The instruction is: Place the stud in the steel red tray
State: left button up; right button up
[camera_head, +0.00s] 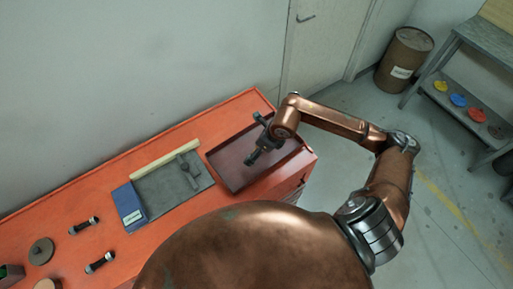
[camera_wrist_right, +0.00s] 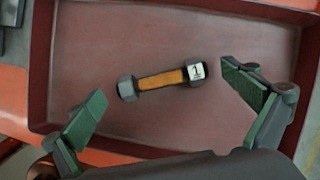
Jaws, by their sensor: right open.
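The stud (camera_wrist_right: 160,79) lies on the floor of the steel red tray (camera_wrist_right: 95,45) in the right wrist view. It has an orange-brown shank, a grey nut at each end and a white tag marked 1 on its right nut. My right gripper (camera_wrist_right: 165,103) is open, with its green-padded fingers wide apart on either side of the stud and not touching it. In the head view the tray (camera_head: 228,161) sits at the right end of the orange bench, with my right gripper (camera_head: 258,150) over it. My left gripper is not in view.
A grey mat (camera_head: 163,197) with a dark tool (camera_head: 188,171) on it lies left of the tray, beside a yellowish bar (camera_head: 165,158) and a blue box (camera_head: 129,207). Two more studs (camera_head: 84,226) (camera_head: 100,262) lie farther left. A wall runs behind the bench (camera_head: 55,205).

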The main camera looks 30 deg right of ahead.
jog(key=shift+d+r, duration=0.1)
jog(key=shift+r, duration=0.25)
jog(key=b+v, duration=0.1)
jog(key=v, duration=1)
jog(key=shift+s+r+b, duration=0.2)
jog(key=shift+b, duration=0.15)
